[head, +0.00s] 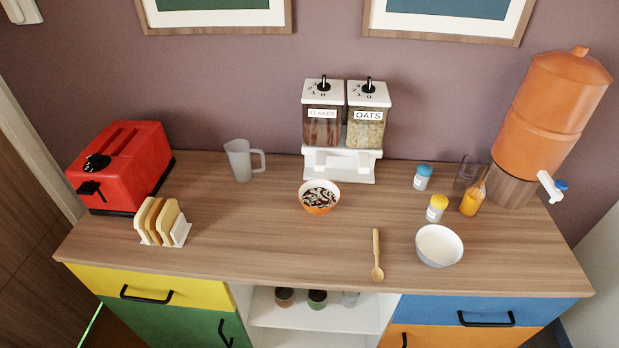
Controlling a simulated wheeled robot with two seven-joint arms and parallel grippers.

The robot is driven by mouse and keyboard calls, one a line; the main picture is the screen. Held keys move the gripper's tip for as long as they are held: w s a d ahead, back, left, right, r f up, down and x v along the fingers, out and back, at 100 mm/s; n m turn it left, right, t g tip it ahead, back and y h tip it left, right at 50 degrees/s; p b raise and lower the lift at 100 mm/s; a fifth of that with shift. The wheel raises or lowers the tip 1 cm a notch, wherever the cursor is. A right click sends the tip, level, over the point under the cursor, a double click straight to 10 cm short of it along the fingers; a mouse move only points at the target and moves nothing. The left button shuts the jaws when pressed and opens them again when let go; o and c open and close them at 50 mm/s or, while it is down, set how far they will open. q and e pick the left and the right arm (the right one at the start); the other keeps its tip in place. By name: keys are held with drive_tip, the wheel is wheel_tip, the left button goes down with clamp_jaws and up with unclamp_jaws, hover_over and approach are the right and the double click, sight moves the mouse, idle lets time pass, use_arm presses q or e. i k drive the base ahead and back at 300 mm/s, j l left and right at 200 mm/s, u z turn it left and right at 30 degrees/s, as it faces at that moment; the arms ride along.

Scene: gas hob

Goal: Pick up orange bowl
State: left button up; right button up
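The orange bowl (318,205) stands upright on the wooden counter, just in front of the cereal dispenser. It has an orange outside and a pale rim, and its inside shows a dark and white swirl; I cannot tell if this is food or a pattern. Neither of my grippers is in the head view, and nothing touches the bowl.
The dispenser (342,130) stands behind the bowl. A wooden spoon (377,258) and white bowl (439,246) lie to the right, with jars, a bottle and an orange water dispenser (545,115) beyond. A jug (241,160), toast rack (161,223) and red toaster (121,167) are left. The counter's front middle is clear.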

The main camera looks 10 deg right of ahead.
sight(317, 196)
drive_tip(key=l+z, duration=0.4)
drive_tip(key=l, duration=0.9)
drive_tip(key=i, duration=0.05)
